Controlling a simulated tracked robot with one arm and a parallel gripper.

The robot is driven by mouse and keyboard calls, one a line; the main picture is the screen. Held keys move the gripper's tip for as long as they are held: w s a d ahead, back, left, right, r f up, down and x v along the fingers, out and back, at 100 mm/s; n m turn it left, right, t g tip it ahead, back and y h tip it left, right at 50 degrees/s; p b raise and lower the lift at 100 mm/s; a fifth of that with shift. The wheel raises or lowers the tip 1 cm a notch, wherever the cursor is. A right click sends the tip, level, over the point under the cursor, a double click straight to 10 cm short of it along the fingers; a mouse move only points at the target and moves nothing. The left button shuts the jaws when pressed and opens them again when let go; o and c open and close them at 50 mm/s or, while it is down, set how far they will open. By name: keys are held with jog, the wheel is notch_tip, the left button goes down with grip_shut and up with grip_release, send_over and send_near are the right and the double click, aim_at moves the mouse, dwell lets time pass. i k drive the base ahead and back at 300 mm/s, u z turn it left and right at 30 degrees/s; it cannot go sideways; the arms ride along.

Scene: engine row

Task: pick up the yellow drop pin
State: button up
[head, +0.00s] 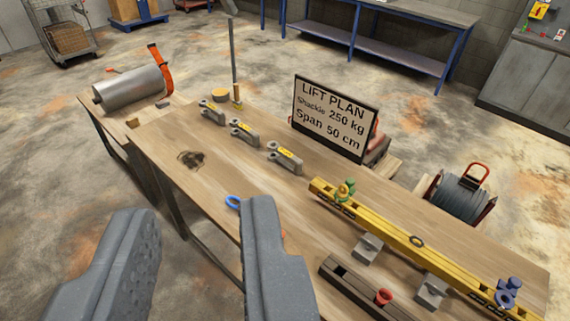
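My gripper (197,212) is open and empty, its two grey fingers apart over the near left side of the wooden workbench (205,178). A small yellow and green piece (345,190) stands at the far left end of the yellow beam (420,247), right of and beyond my gripper. I cannot tell whether its yellow part is the yellow drop pin. A red pin (384,297) stands in a dark slotted rack (345,285). A blue pin (508,290) is at the beam's right end.
Several grey shackle-like links (285,158) with yellow labels lie along the far edge. A lift plan sign (335,118) reads "Shackle 250 kg, Span 50 cm". A blue ring (233,201) is partly hidden by my right finger. A thin post (233,60) stands at the back left.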

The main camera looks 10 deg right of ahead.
aim_at(342, 194)
jog(key=u, duration=0.15)
jog(key=i, duration=1.45)
jog(key=z, duration=0.2)
